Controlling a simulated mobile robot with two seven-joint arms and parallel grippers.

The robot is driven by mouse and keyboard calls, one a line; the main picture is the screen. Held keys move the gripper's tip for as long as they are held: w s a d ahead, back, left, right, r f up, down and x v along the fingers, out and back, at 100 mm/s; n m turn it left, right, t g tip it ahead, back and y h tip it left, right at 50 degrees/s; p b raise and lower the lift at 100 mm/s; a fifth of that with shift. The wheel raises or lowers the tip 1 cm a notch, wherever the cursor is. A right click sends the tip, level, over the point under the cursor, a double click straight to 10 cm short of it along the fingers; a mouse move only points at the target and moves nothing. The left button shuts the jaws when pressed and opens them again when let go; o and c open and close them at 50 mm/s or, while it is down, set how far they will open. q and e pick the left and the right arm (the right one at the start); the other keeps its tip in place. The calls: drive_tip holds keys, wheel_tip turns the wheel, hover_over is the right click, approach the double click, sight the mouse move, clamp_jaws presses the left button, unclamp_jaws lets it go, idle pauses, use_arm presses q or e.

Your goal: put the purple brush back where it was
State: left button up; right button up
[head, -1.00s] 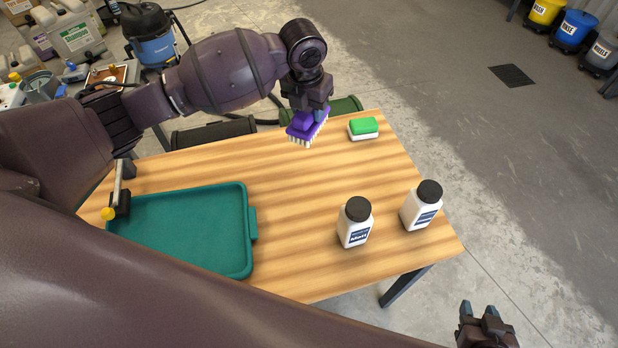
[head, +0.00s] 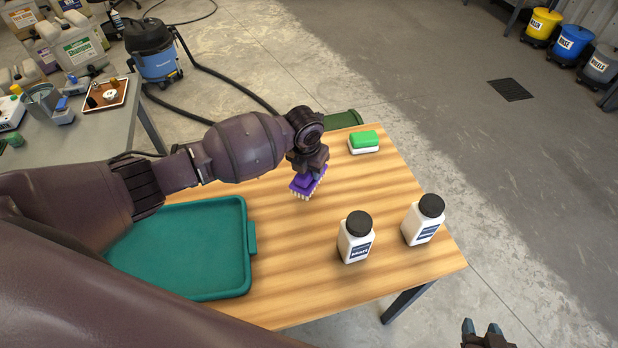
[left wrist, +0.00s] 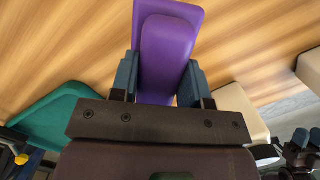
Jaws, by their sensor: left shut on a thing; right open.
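The purple brush (head: 306,182) has pale bristles pointing down. My left gripper (head: 313,170) is shut on its raised grip, and the brush is at or just above the wooden table (head: 290,240); I cannot tell whether the bristles touch. In the left wrist view the purple brush (left wrist: 168,50) sits between the two fingers of my left gripper (left wrist: 160,80). My right gripper (head: 483,330) is open and empty at the bottom right, off the table's edge.
A green and white sponge (head: 364,142) lies at the table's far edge. Two white bottles with black caps (head: 355,238) (head: 424,220) stand at the right. A teal tray (head: 252,240) lies at the left. The table's middle is clear between them.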

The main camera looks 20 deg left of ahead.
use_arm(q)
drive_tip(key=shift+f, duration=0.5)
wheel_tip(320, 180, down, 3)
drive_tip(key=shift+f, duration=0.15)
drive_tip(key=shift+f+b, duration=0.1)
drive_tip(key=shift+b, duration=0.2)
drive_tip(key=shift+f, duration=0.1)
drive_tip(key=o, duration=1)
